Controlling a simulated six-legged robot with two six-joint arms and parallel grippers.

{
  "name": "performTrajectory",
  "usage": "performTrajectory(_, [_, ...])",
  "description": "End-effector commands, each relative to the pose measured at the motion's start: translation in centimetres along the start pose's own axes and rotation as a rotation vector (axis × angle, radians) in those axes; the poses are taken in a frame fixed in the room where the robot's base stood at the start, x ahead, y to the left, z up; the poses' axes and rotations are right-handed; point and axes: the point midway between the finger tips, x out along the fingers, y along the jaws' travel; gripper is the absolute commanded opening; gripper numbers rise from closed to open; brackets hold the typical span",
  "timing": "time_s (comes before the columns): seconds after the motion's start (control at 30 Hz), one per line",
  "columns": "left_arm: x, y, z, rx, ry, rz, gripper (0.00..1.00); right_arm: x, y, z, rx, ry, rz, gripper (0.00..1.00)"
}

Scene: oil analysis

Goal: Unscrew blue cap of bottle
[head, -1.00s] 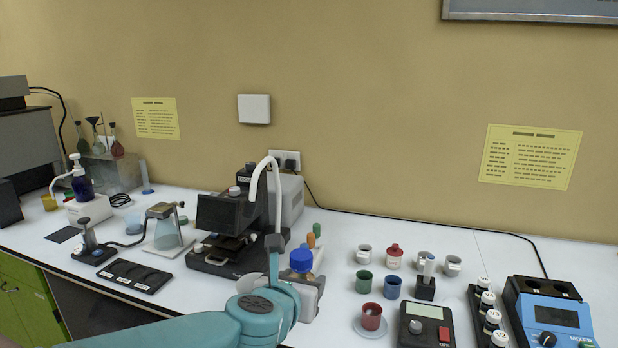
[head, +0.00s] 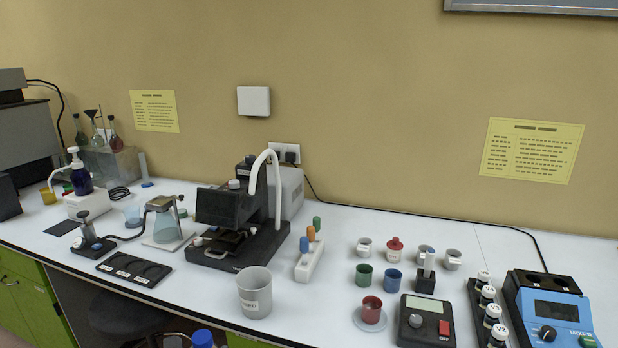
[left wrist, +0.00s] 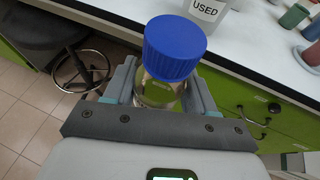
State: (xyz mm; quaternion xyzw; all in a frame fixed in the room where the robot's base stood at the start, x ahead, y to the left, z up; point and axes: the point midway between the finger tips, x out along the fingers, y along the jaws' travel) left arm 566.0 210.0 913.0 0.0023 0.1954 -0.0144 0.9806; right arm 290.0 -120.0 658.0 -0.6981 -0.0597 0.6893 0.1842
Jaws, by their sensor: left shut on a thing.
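The bottle (left wrist: 157,96) is clear glass with yellowish liquid and wears a ribbed blue cap (left wrist: 172,50). In the left wrist view it stands roughly upright between the fingers of my left gripper (left wrist: 160,86), which is shut on its body below the cap. The cap sits on the bottle top. In the head view only the blue cap (head: 203,339) shows, at the bottom edge, in front of the bench. My right gripper is in neither view.
A grey cup marked USED (head: 255,295) stands near the bench's front edge. A white rack of coloured-handled tools (head: 309,262) and a black instrument (head: 240,245) are behind it. A dark stool (left wrist: 45,25) stands beside green drawers.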

Motion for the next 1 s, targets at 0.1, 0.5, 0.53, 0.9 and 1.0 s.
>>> performTrajectory(0.1, [-0.5, 0.9, -1.9, -0.005, 0.002, 0.011, 0.01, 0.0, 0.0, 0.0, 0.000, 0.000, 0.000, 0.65])
performTrajectory(0.5, [-2.0, -1.8, -0.9, -0.003, -0.004, 0.010, 0.01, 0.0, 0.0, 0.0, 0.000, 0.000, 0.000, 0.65])
performTrajectory(0.53, [-2.0, -1.8, -0.9, -0.005, -0.004, 0.014, 0.01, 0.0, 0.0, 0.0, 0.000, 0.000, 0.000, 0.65])
performTrajectory(0.9, [-2.5, -3.9, -2.5, 0.030, 0.001, -0.068, 0.01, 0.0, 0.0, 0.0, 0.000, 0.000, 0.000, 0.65])
performTrajectory(1.0, [-2.9, -6.3, -4.2, 0.072, 0.003, -0.173, 0.01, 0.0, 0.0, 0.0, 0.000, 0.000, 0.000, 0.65])
